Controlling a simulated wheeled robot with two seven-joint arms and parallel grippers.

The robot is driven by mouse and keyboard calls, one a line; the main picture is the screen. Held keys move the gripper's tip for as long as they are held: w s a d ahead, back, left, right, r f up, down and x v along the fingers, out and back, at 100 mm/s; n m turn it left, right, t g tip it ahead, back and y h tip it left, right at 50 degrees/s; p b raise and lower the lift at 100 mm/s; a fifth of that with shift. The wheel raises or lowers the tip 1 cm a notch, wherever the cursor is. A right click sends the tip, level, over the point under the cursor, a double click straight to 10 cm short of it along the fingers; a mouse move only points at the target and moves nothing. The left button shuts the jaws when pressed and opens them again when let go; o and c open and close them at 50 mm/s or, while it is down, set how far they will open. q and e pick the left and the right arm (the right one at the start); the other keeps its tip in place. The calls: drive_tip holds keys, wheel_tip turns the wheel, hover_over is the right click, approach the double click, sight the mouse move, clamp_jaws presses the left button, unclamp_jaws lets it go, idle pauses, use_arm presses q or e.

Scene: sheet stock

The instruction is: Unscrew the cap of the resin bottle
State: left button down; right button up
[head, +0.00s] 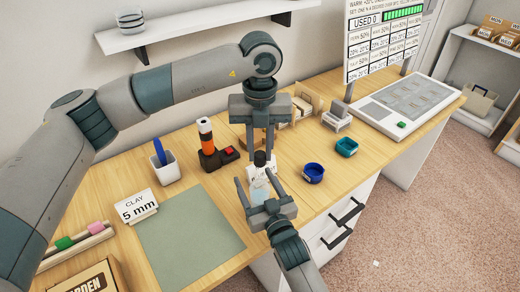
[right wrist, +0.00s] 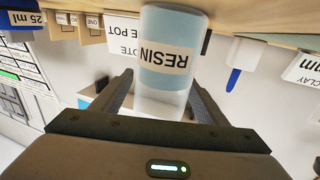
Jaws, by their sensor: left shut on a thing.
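The resin bottle (head: 258,188) stands upright near the front edge of the bench. It is clear with a pale blue part, and its RESIN label shows upside down in the right wrist view (right wrist: 166,60). Its black cap (head: 260,158) is at the top. My left gripper (head: 261,150) points down from above, shut on the cap. My right gripper (head: 257,169) reaches in from the front, with one finger on each side of the bottle. Gaps show beside the bottle in the head view, so it looks open. The bottle's neck is hidden in the right wrist view.
A blue bowl (head: 313,173) and a teal bowl (head: 346,147) sit to the right. A grey-green mat (head: 190,232) lies at the front left.

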sight(264, 199)
drive_tip(key=shift+s, duration=0.15)
use_arm(q)
wheel_tip(264, 199, down, 2)
drive_tip(key=shift+b, duration=0.95)
use_arm(e)
drive_tip(key=v, duration=1)
drive_tip(key=shift+s+f, duration=0.15)
drive_tip(key=shift+f, duration=0.05)
drive_tip(key=shift+v, duration=0.75)
drive_tip(key=shift+r, duration=0.1)
